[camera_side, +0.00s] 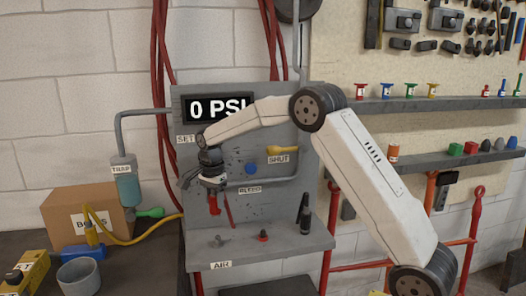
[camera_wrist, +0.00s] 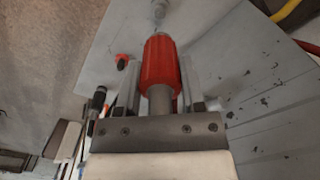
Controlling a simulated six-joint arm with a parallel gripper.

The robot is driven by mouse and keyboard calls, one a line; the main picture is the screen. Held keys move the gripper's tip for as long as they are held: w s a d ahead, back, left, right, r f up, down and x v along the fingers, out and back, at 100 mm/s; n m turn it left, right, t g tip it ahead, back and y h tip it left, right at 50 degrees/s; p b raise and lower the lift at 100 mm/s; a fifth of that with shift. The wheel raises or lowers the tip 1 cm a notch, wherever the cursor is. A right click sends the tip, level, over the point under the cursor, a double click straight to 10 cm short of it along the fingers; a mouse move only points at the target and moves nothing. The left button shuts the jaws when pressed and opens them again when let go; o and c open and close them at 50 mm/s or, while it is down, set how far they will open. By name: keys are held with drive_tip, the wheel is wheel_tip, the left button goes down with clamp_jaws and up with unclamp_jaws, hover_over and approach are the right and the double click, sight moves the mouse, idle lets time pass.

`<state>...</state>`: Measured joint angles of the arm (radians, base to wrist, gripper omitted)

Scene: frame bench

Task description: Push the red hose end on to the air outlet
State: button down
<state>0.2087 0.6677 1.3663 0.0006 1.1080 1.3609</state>
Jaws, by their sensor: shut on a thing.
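My gripper (camera_side: 213,188) is shut on the red hose end (camera_side: 214,205), which points down in front of the grey panel. In the wrist view the red hose end (camera_wrist: 162,65) sits between the two fingers, with a grey metal part below it in the picture. The air outlet (camera_side: 219,241) is a small grey fitting on the shelf above the AIR label. The hose end is above it, with a visible gap in the side view. In the wrist view a grey fitting, likely the outlet (camera_wrist: 159,12), shows just beyond the hose end.
A small red-and-black fitting (camera_side: 263,236) and a black bottle (camera_side: 305,215) stand on the shelf right of the outlet. The panel display (camera_side: 217,109) reads 0 PSI. A yellow handle (camera_side: 283,150) and blue knob (camera_side: 251,169) stick out above the shelf.

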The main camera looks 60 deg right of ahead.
drive_tip(key=shift+f, duration=0.15)
hover_over(218, 236)
drive_tip(key=shift+w+f, duration=0.15)
drive_tip(key=shift+f, duration=2.6)
drive_tip(key=shift+f, duration=1.95)
idle(0.3)
drive_tip(key=shift+c, duration=0.6)
unclamp_jaws()
drive_tip(key=shift+r, duration=0.1)
drive_tip(key=shift+r, duration=3.85)
